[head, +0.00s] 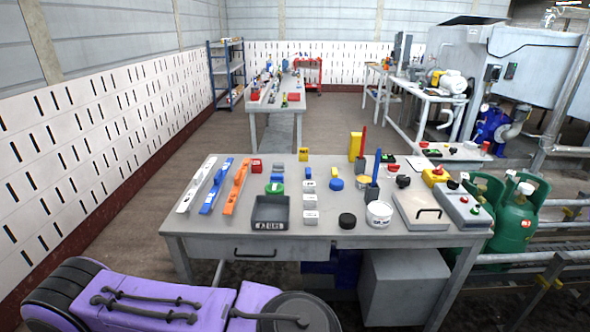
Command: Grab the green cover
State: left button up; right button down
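A small green round piece (274,188), which looks like the green cover, lies on the near grey workbench (335,234). It is left of the middle, behind a dark grey tray (269,213). Neither of my grippers is in view.
An orange level (236,187), a blue level (216,187) and a white one (196,186) lie left of it. White boxes (310,201) and a black round piece (347,220) lie right. Green gas cylinders (517,214) stand beyond the bench's right end.

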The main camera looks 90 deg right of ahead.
aim_at(273, 188)
jog(key=z, duration=2.75)
